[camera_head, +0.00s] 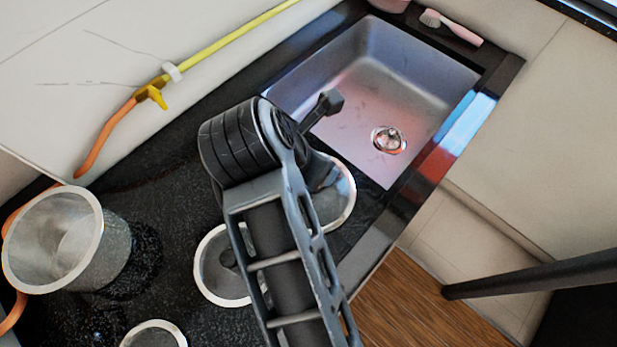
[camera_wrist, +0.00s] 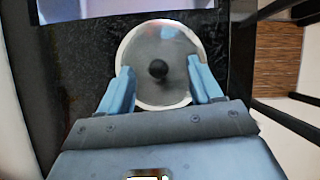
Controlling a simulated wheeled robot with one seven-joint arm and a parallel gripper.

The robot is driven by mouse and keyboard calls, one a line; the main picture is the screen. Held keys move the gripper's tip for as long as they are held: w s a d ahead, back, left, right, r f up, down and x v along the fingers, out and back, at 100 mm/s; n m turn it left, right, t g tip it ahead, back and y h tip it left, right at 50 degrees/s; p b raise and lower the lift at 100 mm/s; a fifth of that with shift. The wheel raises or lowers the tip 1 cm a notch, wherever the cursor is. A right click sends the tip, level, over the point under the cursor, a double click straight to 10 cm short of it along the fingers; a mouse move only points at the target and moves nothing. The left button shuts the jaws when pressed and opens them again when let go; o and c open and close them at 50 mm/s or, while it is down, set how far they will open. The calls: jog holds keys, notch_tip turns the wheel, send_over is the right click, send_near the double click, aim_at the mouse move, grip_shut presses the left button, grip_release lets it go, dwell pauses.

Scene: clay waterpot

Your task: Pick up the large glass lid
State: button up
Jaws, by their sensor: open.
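A round clear glass lid (camera_wrist: 160,42) with a pale rim and a dark round knob (camera_wrist: 158,69) lies flat on the black counter close to the sink in the wrist view. My gripper (camera_wrist: 159,73) is open above it, with one blue finger to each side of the knob. The fingers overlap the lid's sides in the picture; I cannot tell their height above it. In the head view this seems to be the lid (camera_head: 338,208) beside the sink, partly hidden by my arm. Another glass lid (camera_head: 212,280) lies to its left, also partly covered by my arm.
A metal sink (camera_head: 365,95) lies just beyond the lid. A glass pot (camera_head: 112,250) stands at the left, and another round rimmed piece (camera_head: 155,335) shows at the bottom edge. A yellow and orange hose (camera_head: 225,42) runs along the wall. A pink brush (camera_head: 455,28) lies behind the sink.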

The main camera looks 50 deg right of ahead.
jog(key=shift+y, duration=0.6)
jog(key=f, duration=0.7)
jog(key=shift+w+d+f, duration=0.15)
jog(key=shift+w+f, duration=0.1)
jog(key=shift+w, duration=0.1)
grip_shut()
